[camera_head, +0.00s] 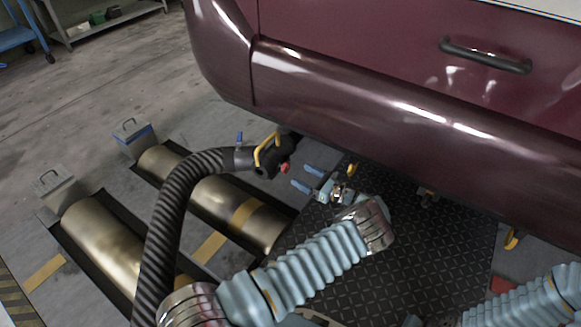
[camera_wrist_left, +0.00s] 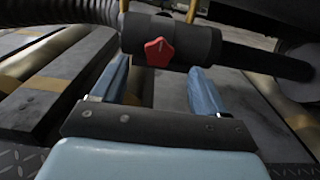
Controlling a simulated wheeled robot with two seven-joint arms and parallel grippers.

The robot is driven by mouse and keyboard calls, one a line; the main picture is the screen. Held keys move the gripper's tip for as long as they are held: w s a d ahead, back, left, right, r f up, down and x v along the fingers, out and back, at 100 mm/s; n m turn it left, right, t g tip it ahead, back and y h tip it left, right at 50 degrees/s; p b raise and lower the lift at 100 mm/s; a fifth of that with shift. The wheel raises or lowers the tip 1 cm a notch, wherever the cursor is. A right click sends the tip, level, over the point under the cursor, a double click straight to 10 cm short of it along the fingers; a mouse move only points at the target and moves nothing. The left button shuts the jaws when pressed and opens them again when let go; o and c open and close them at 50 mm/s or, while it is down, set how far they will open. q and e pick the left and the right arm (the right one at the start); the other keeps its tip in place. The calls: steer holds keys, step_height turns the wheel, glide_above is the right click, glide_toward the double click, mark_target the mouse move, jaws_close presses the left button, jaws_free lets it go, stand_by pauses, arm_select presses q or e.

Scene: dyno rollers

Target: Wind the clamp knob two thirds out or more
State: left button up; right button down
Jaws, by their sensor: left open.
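The clamp knob (camera_head: 284,168) is a small red star-shaped knob on the side of a black hose nozzle (camera_head: 244,157). In the left wrist view the knob (camera_wrist_left: 158,52) faces the camera and sits upper centre. The nozzle (camera_wrist_left: 200,45) runs across the picture there, and a dark pipe extends from its right end. My left gripper (camera_head: 308,180) is open with blue fingers, to the right of the knob in the head view. In the left wrist view its fingers (camera_wrist_left: 160,85) lie either side of the knob, with nothing held between them. My right gripper is not in view.
A ribbed black hose (camera_head: 168,220) arches over brass rollers (camera_head: 105,240) in the floor. A yellow handle (camera_head: 266,150) stands on the nozzle. The maroon car body (camera_head: 370,100) overhangs above. A dark tread plate (camera_head: 400,240) lies below my left arm.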

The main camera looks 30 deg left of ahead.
mark_target(287, 168)
arm_select(q)
steer(key=a, duration=0.6)
steer(key=shift+w+a, duration=0.2)
steer(key=shift+a, duration=0.1)
steer(key=c, duration=1.1)
steer(key=shift+o, duration=0.2)
steer(key=shift+f, duration=0.1)
